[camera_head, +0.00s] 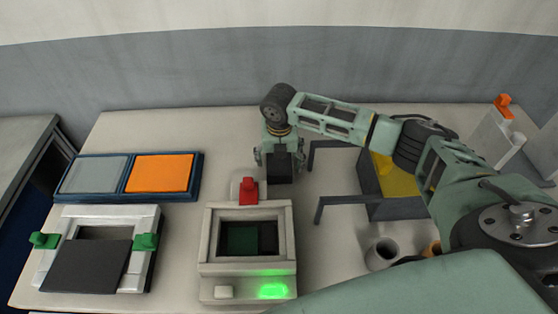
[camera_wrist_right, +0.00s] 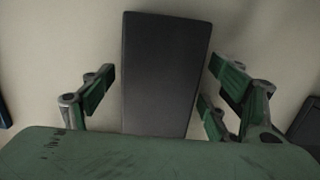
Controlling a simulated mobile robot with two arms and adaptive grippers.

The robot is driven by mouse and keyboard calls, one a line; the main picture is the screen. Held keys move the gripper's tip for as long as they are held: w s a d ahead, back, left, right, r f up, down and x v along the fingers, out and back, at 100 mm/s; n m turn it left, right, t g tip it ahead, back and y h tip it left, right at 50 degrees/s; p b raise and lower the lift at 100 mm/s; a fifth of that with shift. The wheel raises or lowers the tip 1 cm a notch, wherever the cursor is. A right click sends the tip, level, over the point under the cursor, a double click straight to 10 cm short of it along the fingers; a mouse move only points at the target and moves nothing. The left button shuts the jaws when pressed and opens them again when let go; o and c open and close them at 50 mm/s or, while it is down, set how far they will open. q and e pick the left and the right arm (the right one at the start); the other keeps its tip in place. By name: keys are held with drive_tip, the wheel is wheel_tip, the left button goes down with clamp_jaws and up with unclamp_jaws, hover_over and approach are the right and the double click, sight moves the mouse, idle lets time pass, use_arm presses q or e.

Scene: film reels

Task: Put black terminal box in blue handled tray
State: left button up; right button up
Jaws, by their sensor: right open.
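A black box (camera_head: 280,169), likely the terminal box, is on the pale table behind the device with the red switch. My right gripper (camera_head: 279,157) is above it, pointing down. In the right wrist view the dark box (camera_wrist_right: 166,65) lies between the open fingers (camera_wrist_right: 160,88), with a gap on each side. Its near end is hidden by my gripper's body. A blue tray (camera_head: 125,197) with a grey and an orange section lies at the back left; I cannot make out a handle. My left gripper is not in view.
A pale device (camera_head: 248,268) with a red switch (camera_head: 249,190) and green light stands just in front of the gripper. A white frame with green clamps (camera_head: 145,242) is front left. A grey-yellow bin (camera_head: 392,209) and a cup (camera_head: 382,254) are right.

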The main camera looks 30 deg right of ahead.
drive_tip(key=shift+w+r, duration=0.1)
drive_tip(key=shift+r, duration=0.05)
drive_tip(key=c, duration=2)
wheel_tip(320, 180, up, 10)
drive_tip(key=shift+f+b, duration=0.1)
drive_tip(key=shift+b, duration=0.9)
wheel_tip(320, 180, up, 8)
drive_tip(key=p, duration=0.5)
hover_over(275, 164)
drive_tip(key=w+d, duration=0.2)
drive_tip(key=s+a+m+g+b, duration=0.1)
drive_tip(key=s+a+m, duration=0.1)
drive_tip(key=s+m, duration=0.4)
drive_tip(key=s+a+f+m+b, duration=0.1)
drive_tip(key=s+m, duration=0.5)
drive_tip(key=m, duration=0.8)
drive_tip(key=s+a+f+m+g+b, duration=0.1)
drive_tip(key=s+a+m+b, duration=0.2)
drive_tip(key=m, duration=0.7)
drive_tip(key=shift+s+a+m+g+y, duration=0.15)
drive_tip(key=shift+s+a, duration=0.2)
drive_tip(key=shift+s, duration=0.3)
drive_tip(key=shift+s+a+m+g+y, duration=0.1)
drive_tip(key=shift+s+a, duration=0.25)
drive_tip(key=shift+s, duration=0.3)
drive_tip(key=shift+s+a+m+g+y, duration=0.15)
drive_tip(key=shift+s+a, duration=0.2)
drive_tip(key=shift+s, duration=0.3)
